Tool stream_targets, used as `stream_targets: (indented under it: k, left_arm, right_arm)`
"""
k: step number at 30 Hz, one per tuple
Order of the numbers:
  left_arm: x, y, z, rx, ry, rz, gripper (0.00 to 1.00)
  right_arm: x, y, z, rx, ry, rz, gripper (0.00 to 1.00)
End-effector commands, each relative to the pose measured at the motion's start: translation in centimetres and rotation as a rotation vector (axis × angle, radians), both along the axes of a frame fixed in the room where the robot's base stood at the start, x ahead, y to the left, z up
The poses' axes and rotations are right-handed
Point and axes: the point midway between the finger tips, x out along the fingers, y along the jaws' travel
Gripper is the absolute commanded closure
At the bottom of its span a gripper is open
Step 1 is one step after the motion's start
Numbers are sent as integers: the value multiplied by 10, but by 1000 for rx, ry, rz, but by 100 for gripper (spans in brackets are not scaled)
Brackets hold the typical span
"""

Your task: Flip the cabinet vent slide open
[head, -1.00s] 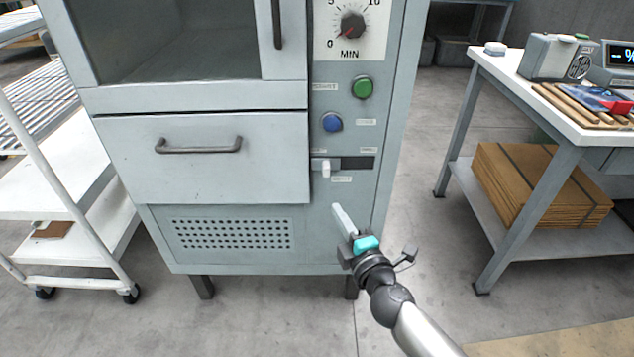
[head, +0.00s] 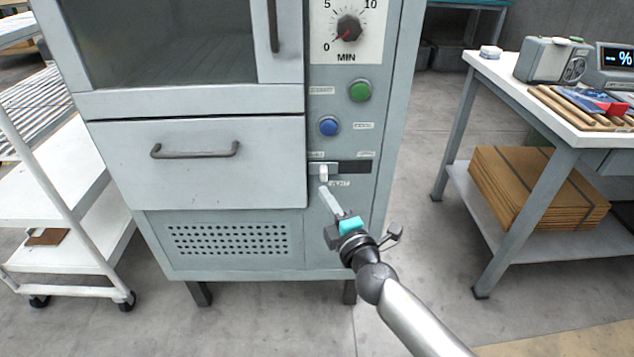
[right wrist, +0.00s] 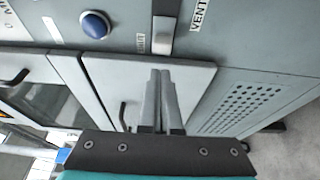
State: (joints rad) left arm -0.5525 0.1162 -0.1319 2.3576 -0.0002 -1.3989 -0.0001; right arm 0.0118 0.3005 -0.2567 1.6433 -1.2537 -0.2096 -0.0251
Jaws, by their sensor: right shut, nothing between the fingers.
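The vent slide is a small white tab (head: 323,172) at the left end of a dark horizontal slot (head: 352,167) on the cabinet's control panel. In the right wrist view the tab (right wrist: 162,36) stands just beyond my fingertips, near a label reading VENT. My right gripper (head: 325,190) is shut and empty, its fingers pointing up at the panel just below the tab. In the right wrist view its two fingers (right wrist: 160,75) lie together, and a small gap seems to remain between them and the tab. My left gripper is not in view.
Above the slot are a blue button (head: 328,126), a green button (head: 360,91) and a timer knob (head: 348,28). A drawer handle (head: 195,150) juts out to the left. A white cart (head: 75,235) stands left, a workbench (head: 500,85) right.

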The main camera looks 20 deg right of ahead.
Motion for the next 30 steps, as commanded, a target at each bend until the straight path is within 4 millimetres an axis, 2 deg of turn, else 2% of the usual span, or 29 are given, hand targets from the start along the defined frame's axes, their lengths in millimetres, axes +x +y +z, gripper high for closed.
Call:
stream_targets:
  k: [6, 12, 18, 30]
  left_arm:
    - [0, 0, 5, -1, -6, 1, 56]
    - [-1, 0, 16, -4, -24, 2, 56]
    - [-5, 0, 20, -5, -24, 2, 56]
    - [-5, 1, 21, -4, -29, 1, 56]
  right_arm:
    - [32, 2, 0, 0, -1, -1, 100]
    - [50, 3, -1, 1, 0, 0, 100]
    - [57, 3, 0, 1, 1, 0, 100]
    - [56, -1, -1, 0, 2, -2, 100]
